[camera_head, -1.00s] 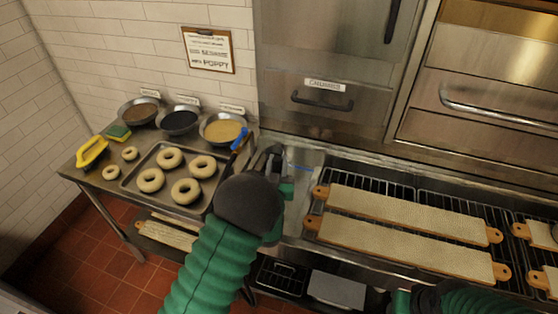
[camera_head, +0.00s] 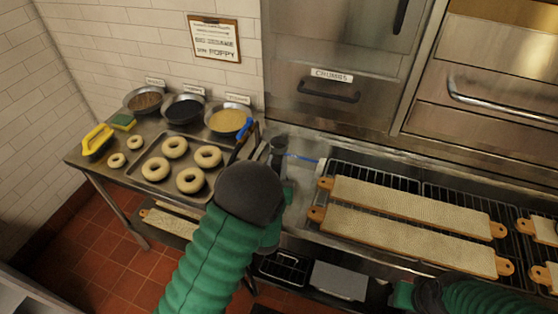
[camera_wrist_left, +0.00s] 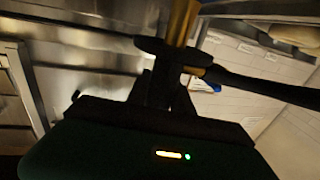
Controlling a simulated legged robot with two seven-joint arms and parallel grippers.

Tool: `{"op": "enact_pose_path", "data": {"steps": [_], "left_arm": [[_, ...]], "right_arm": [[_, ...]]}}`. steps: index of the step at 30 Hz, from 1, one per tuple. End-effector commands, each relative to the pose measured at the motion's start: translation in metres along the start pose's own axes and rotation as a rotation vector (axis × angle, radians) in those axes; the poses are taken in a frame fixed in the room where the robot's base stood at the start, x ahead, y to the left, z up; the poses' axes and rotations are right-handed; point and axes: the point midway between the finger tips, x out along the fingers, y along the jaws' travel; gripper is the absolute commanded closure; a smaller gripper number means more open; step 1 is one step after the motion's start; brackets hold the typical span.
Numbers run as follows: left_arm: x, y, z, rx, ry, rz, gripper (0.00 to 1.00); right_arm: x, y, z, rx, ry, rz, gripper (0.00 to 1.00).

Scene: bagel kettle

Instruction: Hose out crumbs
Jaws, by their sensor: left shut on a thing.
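My left gripper (camera_head: 279,146) is over the steel counter between the bagel tray and the oven racks, partly hidden by my dark wrist. In the left wrist view it is shut on a brass-coloured rod (camera_wrist_left: 181,20) with a dark bar beside it. I cannot tell for certain whether this is the hose's nozzle. A thin blue line with a pale end (camera_head: 305,158) lies just right of the gripper. The drawer labelled CRUMBS (camera_head: 331,76) is above and behind, and looks shut. No loose crumbs can be made out.
Long boards (camera_head: 410,207) lie on dark racks at right. Red tiled floor (camera_head: 110,255) is clear at lower left.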

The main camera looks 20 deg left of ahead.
Motion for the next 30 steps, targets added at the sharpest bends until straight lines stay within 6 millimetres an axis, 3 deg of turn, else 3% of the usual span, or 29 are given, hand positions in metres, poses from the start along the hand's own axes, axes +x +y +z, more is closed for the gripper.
{"op": "enact_pose_path", "data": {"steps": [18,30], "left_arm": [[-0.028,-0.007,-0.001,0.001,0.0,0.0,1.0],[-0.032,-0.007,-0.001,0.0,0.001,0.0,1.0]], "right_arm": [[0.002,0.0,0.0,0.0,0.0,0.0,0.63],[0.002,0.0,0.001,0.0,0.0,0.0,0.63]]}}
